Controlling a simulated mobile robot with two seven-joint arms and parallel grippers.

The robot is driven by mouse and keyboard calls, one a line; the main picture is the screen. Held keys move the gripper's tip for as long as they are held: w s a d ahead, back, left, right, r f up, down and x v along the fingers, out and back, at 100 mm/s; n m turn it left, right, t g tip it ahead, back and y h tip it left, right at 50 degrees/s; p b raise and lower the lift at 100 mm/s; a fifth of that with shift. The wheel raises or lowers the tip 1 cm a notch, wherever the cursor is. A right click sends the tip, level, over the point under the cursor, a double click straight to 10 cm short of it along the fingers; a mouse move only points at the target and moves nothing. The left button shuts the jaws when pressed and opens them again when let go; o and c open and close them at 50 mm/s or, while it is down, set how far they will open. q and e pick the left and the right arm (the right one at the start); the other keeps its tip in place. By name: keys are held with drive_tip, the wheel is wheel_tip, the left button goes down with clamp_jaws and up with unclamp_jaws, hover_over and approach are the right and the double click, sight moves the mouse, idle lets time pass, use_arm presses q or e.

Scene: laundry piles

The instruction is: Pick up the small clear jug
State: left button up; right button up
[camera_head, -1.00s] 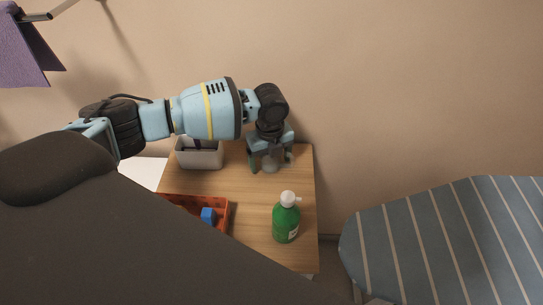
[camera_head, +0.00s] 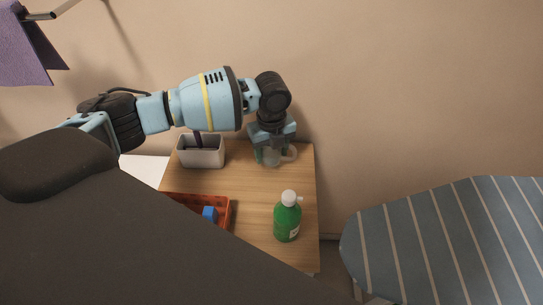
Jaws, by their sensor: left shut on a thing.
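The small clear jug (camera_head: 272,157) is at the back right of the wooden table, partly hidden by my left gripper. Its pale handle (camera_head: 291,152) sticks out to the right. My left gripper (camera_head: 270,154) comes down over the jug from above and is shut on it. I cannot tell whether the jug's base touches the table. My right gripper is not in view.
A green bottle with a white pump (camera_head: 287,218) stands at the table's front right. An orange-red tray (camera_head: 225,217) holds a blue item (camera_head: 209,214). A grey-white container (camera_head: 201,152) is left of the jug. A striped ironing board (camera_head: 440,245) stands right.

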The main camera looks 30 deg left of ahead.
use_arm(q)
wheel_tip(320, 180, up, 7)
drive_tip(key=shift+r, duration=0.15)
